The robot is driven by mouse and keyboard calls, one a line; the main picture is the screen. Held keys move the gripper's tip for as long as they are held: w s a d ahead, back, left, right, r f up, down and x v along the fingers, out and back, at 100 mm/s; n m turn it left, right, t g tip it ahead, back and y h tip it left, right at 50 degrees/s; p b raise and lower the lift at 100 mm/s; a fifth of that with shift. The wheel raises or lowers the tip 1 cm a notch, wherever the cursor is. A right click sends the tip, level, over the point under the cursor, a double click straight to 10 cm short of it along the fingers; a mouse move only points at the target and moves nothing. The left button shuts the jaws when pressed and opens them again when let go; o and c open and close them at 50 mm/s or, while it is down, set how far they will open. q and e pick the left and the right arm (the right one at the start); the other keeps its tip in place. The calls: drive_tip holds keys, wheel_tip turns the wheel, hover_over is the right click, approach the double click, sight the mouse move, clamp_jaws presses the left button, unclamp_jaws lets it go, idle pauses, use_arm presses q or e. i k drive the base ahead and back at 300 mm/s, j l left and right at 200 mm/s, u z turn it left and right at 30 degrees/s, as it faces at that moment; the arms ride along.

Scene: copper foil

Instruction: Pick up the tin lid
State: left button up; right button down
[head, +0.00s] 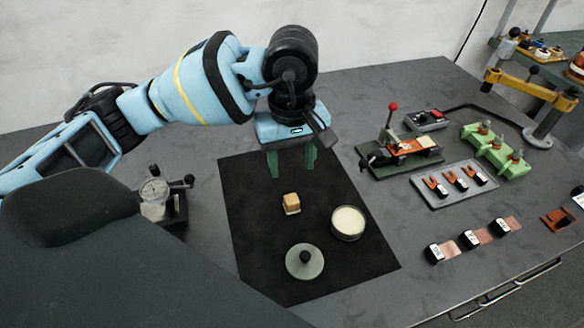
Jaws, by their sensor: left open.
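The tin lid (305,262) is a round grey-green disc with a dark knob on top. It lies flat on the black mat (255,215), near the mat's front. A round tin (348,222) with pale contents stands open to the right of and behind the lid. A small tan block (291,204) sits on the mat behind the lid. My left gripper (292,172) is open, with two green fingers pointing down over the mat's back part. It is empty, behind the block and well apart from the lid. My right gripper is not in view.
A dial gauge device (160,195) stands left of the mat. To the right are a red-handled press (395,145), a grey tray (453,184) with copper pieces, a green fixture (495,150) and several labelled foil rolls (470,240). The table between mat and rolls is clear.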

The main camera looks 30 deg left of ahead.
sight(304, 262)
drive_tip(key=u, duration=0.7)
